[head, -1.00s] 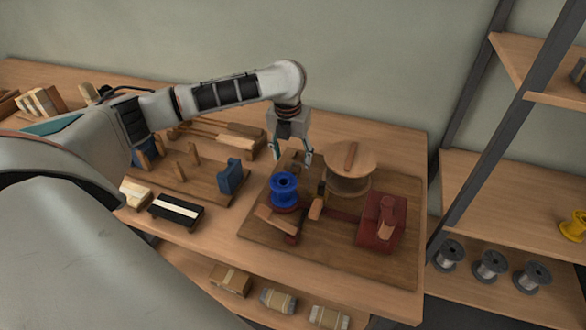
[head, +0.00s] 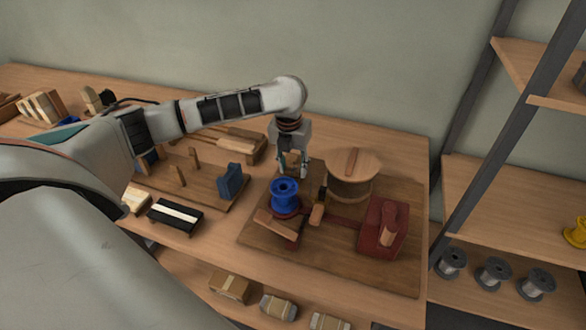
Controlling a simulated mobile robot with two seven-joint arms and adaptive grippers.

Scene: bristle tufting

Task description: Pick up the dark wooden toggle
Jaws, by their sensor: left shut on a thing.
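My left gripper (head: 292,172) points down behind the blue spool (head: 285,193), over the back edge of the wooden work board. It is shut on a small dark brown piece, which looks like the dark wooden toggle (head: 294,160); the fingers hide most of it. I cannot tell whether the toggle still touches the board. My right gripper is not in view.
A round wooden drum (head: 354,168) stands close right of the gripper. A dark red block (head: 382,228) sits front right on the board (head: 330,270). A blue block (head: 230,180) stands to the left. Shelves (head: 480,200) rise at the right.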

